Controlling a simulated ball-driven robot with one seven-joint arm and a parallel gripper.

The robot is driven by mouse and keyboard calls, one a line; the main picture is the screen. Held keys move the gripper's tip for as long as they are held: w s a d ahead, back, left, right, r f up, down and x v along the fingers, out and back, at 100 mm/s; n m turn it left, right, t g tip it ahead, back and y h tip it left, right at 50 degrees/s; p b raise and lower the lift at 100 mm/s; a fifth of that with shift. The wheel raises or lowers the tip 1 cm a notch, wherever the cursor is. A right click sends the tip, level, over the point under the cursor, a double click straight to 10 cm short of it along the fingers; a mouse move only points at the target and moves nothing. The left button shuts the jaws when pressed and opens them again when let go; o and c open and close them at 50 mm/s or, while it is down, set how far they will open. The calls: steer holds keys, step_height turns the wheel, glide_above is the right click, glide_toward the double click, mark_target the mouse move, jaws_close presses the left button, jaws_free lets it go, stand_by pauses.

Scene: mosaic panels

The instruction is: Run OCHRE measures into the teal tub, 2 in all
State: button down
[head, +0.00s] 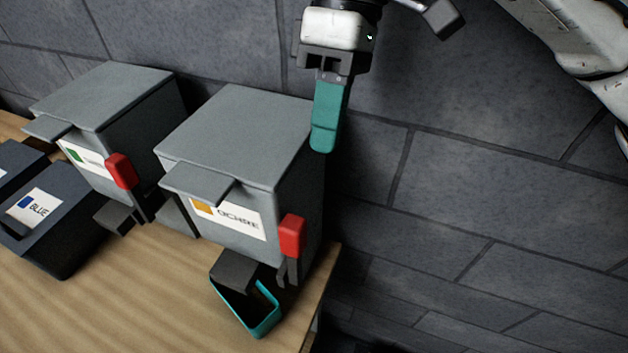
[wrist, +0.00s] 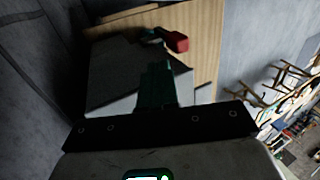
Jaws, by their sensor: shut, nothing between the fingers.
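The grey dispenser labelled OCHRE (head: 238,130) stands near the right end of the wooden table, its lid closed. A red-tipped lever (head: 291,237) is on its right front side; a red tip also shows in the wrist view (wrist: 177,41). The teal tub (head: 262,321) stands on the table below the OCHRE spout (head: 235,271); the spout hides part of its inside, and I cannot tell what it holds. My gripper (head: 323,140), with teal fingers, is shut and empty, pointing down above and behind the dispenser's right side, apart from the lever.
A second grey dispenser (head: 108,95) with a green label and red lever (head: 121,171) stands to the left. The table (head: 130,300) is bare in front. A tiled grey wall or floor surface (head: 470,190) fills the right.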

mark_target(295, 254)
steer(key=p+x, duration=0.1)
steer(key=x, duration=0.9)
steer(key=shift+p, duration=0.3)
steer(key=shift+s, duration=0.1)
steer(key=shift+s+a+r+t+h, duration=0.1)
steer(key=shift+s+t+h, duration=0.1)
steer(key=shift+t, duration=0.25)
steer(key=shift+s+r+t+h, duration=0.1)
steer(key=shift+s+t, duration=0.1)
steer(key=shift+t, duration=0.25)
